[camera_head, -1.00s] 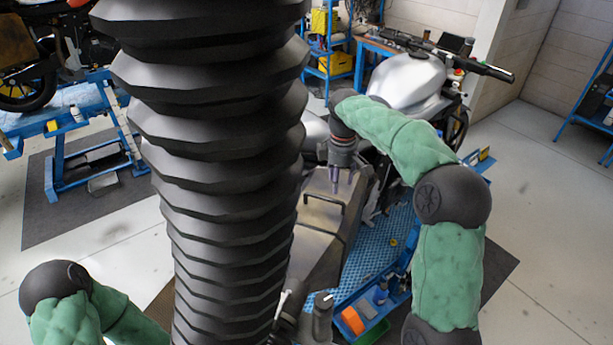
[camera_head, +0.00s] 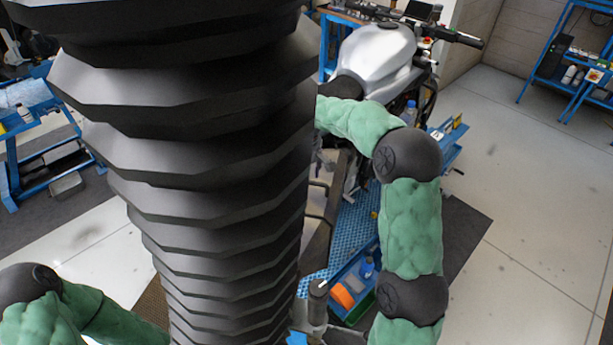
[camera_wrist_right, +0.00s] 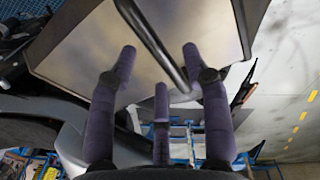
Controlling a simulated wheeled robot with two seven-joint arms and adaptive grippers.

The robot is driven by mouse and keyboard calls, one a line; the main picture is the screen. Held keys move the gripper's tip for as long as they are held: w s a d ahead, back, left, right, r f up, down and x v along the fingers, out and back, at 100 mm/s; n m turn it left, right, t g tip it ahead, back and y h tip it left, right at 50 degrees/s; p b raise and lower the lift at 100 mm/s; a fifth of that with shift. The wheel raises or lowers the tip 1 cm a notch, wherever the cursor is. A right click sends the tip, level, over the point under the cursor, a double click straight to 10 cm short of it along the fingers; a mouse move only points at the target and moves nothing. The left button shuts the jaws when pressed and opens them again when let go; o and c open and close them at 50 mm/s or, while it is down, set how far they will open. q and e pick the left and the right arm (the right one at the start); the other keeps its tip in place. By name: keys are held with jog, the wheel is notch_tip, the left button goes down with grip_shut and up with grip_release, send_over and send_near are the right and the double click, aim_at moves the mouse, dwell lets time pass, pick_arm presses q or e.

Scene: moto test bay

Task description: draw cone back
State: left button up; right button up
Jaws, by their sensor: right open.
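I cannot make out a cone in either view. A grey metal case (camera_head: 317,215) sits at the rear of the silver motorcycle (camera_head: 375,55). In the right wrist view the case (camera_wrist_right: 95,45) and its dark bar handle (camera_wrist_right: 150,40) are close. My right gripper (camera_wrist_right: 160,75) is open. Its fingers are around the handle's end in the picture; contact is not clear.
A large black ribbed bellows blocks the left middle of the head view. A blue tray (camera_head: 352,272) with an orange item (camera_head: 341,296) and a bottle (camera_head: 367,267) is beside the blue mat (camera_head: 352,232). Floor at right is clear up to a blue shelf (camera_head: 535,90).

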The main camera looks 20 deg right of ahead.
jog(key=shift+f, duration=0.7)
grip_shut()
jog(key=s+a+b, duration=0.3)
jog(key=s+a, duration=0.6)
jog(key=s, duration=0.2)
jog(key=shift+s+f, duration=0.1)
jog(key=shift+f, duration=0.05)
grip_release()
jog(key=shift+a, duration=0.1)
jog(key=shift+s, duration=0.1)
